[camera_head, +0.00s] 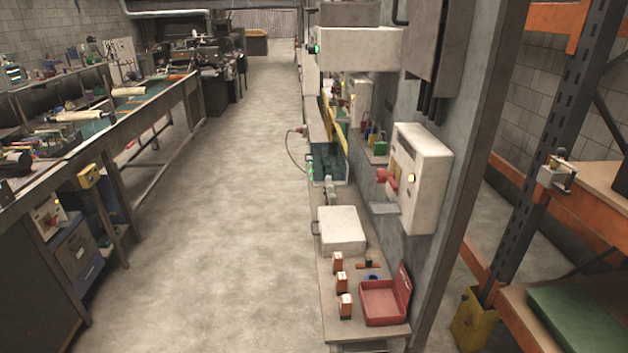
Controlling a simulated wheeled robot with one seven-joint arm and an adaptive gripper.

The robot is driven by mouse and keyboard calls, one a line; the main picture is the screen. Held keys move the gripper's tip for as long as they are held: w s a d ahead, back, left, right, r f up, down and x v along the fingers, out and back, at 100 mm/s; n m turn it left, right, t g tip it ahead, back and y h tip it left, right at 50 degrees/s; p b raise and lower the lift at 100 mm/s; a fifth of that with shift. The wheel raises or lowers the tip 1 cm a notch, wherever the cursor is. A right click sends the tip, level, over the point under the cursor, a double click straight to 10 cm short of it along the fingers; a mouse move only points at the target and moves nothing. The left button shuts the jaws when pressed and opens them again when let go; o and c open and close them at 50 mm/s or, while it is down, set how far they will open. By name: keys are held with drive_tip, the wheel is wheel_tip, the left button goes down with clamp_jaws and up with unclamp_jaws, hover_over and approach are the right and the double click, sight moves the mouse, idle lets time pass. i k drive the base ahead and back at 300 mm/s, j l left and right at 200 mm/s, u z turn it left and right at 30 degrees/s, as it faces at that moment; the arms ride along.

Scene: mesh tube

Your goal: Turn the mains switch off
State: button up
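A cream wall-mounted box (418,178) hangs on the grey wall or pillar at centre right. My gripper and arm are not in view.
Below the box, a narrow bench holds a red bin (382,303), a white case (341,230) and several orange-and-white small items (345,306). A long workbench (120,115) stands at left. The concrete aisle (215,200) between is clear. Orange racking (478,262) stands at right.

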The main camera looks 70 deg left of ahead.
sight(382, 175)
drive_tip(key=u, duration=2.15)
